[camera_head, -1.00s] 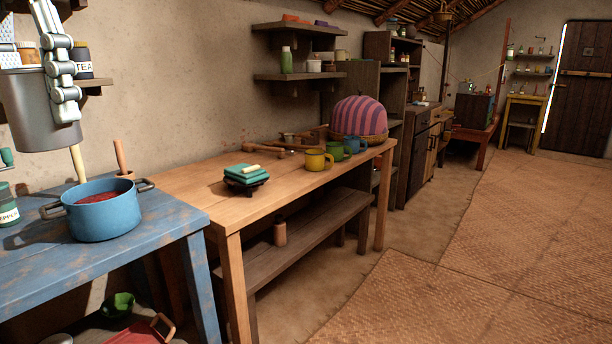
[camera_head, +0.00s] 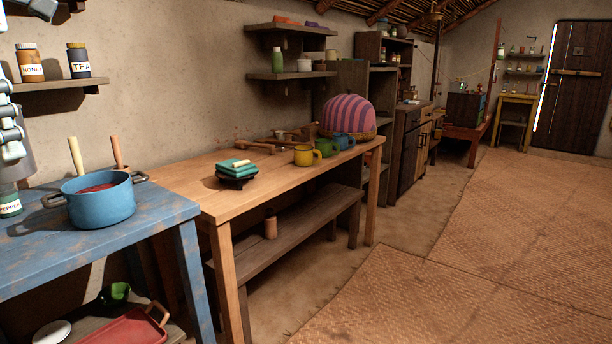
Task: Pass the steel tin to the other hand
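The steel tin (camera_head: 22,168) is a plain grey metal cylinder at the far left edge of the head view, mostly cut off by the frame. My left gripper (camera_head: 10,135) is at the same edge, with its linked finger lying against the tin's side. It appears shut on the tin and holds it up over the blue table's left end. The rest of the gripper and tin is out of frame. My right gripper is not in view.
A blue pot (camera_head: 100,205) stands on the blue table (camera_head: 110,240), beside a pepper jar (camera_head: 10,203). The wooden table (camera_head: 200,180) holds green cloths (camera_head: 237,168) and several mugs. A wall shelf (camera_head: 60,85) hangs above. The matted floor (camera_head: 470,260) at right is clear.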

